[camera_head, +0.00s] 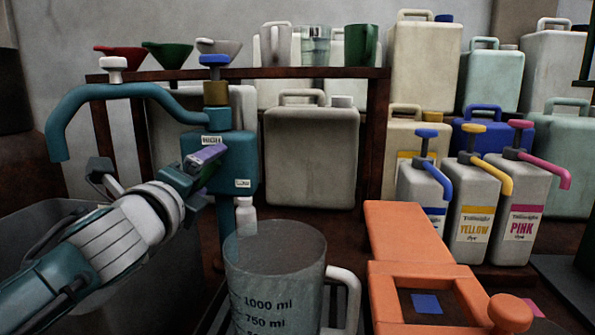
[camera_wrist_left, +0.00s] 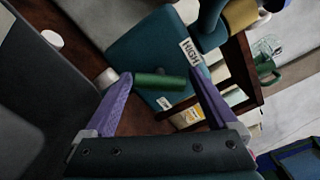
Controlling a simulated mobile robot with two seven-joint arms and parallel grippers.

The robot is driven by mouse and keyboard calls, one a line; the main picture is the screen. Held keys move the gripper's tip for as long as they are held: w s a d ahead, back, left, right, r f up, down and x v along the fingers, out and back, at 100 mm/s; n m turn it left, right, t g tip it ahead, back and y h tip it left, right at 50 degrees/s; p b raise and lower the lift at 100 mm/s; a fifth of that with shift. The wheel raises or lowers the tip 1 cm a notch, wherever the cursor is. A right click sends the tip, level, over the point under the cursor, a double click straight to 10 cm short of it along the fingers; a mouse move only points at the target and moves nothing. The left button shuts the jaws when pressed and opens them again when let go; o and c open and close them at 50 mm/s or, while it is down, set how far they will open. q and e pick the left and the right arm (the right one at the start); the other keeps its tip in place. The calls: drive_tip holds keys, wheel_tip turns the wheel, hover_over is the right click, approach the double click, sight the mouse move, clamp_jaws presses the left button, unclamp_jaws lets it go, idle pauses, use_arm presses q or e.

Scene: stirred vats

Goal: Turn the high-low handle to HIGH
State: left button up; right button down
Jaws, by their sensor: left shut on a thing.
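The teal dispenser box (camera_head: 237,160) stands left of centre in the head view, with a HIGH label (camera_head: 210,140) at its upper left and a LOW label (camera_head: 243,183) at its lower right. My left gripper (camera_head: 207,155), with purple fingers, is at the front of the box, between the two labels. In the left wrist view the dark green high-low handle (camera_wrist_left: 160,81) lies between the fingers, and the gripper is shut on it. The HIGH label (camera_wrist_left: 189,52) shows just above the handle's right end. My right gripper is not in view.
A measuring jug (camera_head: 275,265) stands below and right of the box. An orange frame (camera_head: 410,230) lies to the right. Pump bottles (camera_head: 475,210) and a wooden rack (camera_head: 377,130) stand behind.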

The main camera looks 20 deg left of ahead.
use_arm(q)
drive_tip(key=n, duration=0.3)
drive_tip(key=shift+n, duration=0.4)
drive_tip(key=n, duration=0.4)
drive_tip(key=shift+n, duration=0.3)
drive_tip(key=o, duration=1)
drive_tip(key=shift+s+p, duration=0.15)
drive_tip(key=shift+p, duration=0.15)
drive_tip(key=shift+s+d, duration=0.1)
drive_tip(key=shift+s, duration=0.3)
drive_tip(key=p+v, duration=0.1)
drive_tip(key=v, duration=0.8)
drive_tip(key=shift+p, duration=0.35)
drive_tip(key=shift+w, duration=0.1)
